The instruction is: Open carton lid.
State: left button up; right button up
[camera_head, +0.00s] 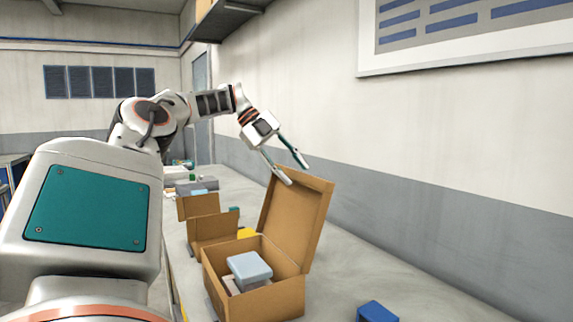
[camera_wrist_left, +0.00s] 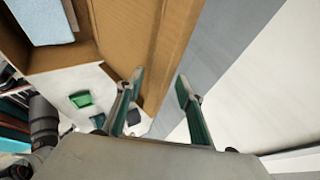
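The brown carton (camera_head: 276,300) stands on the table with its lid (camera_head: 296,217) swung up, leaning slightly back toward the wall. Inside it lies a light blue box (camera_head: 249,267) on a paler item. My left gripper (camera_head: 298,174) is open at the lid's upper edge; its fingers are spread and I cannot tell whether one touches the lid. In the left wrist view, the open fingers (camera_wrist_left: 161,78) are close to the lid's edge, with the lid (camera_wrist_left: 145,35) beside the left finger and the light blue box (camera_wrist_left: 42,20) beyond. My right gripper is not in view.
Smaller open cardboard boxes (camera_head: 213,229) stand behind the carton, with a yellow item (camera_head: 247,233) near them. A blue block (camera_head: 377,311) lies on the table (camera_head: 345,288) at the front right. The wall (camera_head: 420,170) runs close along the table's right side.

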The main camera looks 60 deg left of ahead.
pick_arm(q)
jog(key=v, duration=0.6)
jog(key=shift+s+a+r, duration=0.25)
dwell(0.4)
